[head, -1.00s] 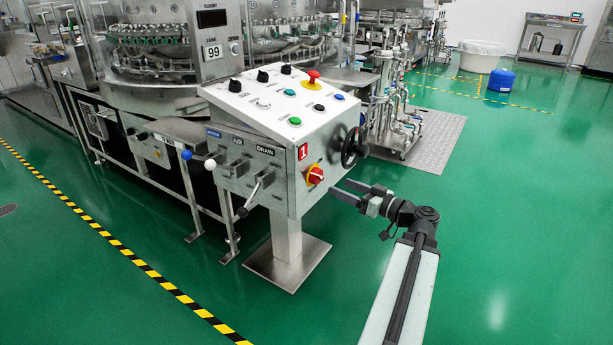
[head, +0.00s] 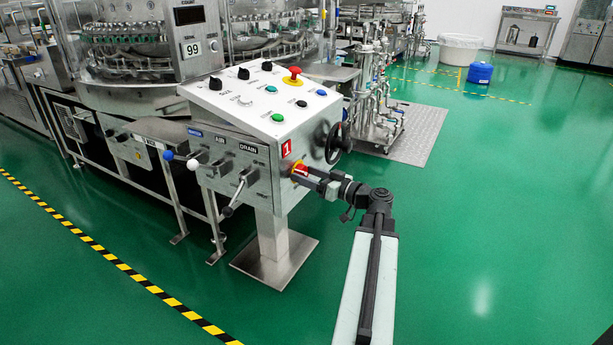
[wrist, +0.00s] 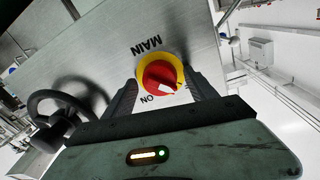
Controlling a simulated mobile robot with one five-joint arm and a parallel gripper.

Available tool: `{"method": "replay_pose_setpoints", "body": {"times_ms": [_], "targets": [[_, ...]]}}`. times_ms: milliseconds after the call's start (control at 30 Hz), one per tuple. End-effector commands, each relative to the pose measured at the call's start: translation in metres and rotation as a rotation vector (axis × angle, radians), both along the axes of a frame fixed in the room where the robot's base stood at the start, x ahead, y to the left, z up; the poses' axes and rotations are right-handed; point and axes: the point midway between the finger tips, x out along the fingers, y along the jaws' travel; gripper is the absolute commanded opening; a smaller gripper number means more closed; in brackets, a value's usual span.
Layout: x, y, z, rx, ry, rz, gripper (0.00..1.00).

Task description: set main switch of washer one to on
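The main switch of washer one (head: 299,168) is a red knob on a yellow plate, on the side of the control box beside a red "1" label (head: 286,148). In the wrist view the red knob (wrist: 160,76) has a white mark at its lower edge, pointing between the picture's bottom and lower right. My gripper (wrist: 163,80) is open, one finger on each side of the switch. I see no clear contact with the knob. In the head view my gripper (head: 305,177) reaches the switch from the right and partly covers it.
A black handwheel (head: 338,143) stands out from the box just above and right of my arm. Valve levers with knobs, such as the white one (head: 193,165), project from the front face. Buttons and a red emergency stop (head: 293,76) are on top. Green floor is free to the right.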

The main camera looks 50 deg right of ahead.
Motion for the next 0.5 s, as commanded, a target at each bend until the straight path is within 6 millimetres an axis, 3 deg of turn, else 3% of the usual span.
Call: {"method": "replay_pose_setpoints", "body": {"times_ms": [33,200,500], "targets": [[0.0,0.0001,0.0,0.0,0.0,0.0,0.49],[0.0001,0.0002,-0.0001,0.0,0.0,0.001,0.07],[0.0015,0.0018,0.0006,0.039,0.009,0.003,0.07]]}}
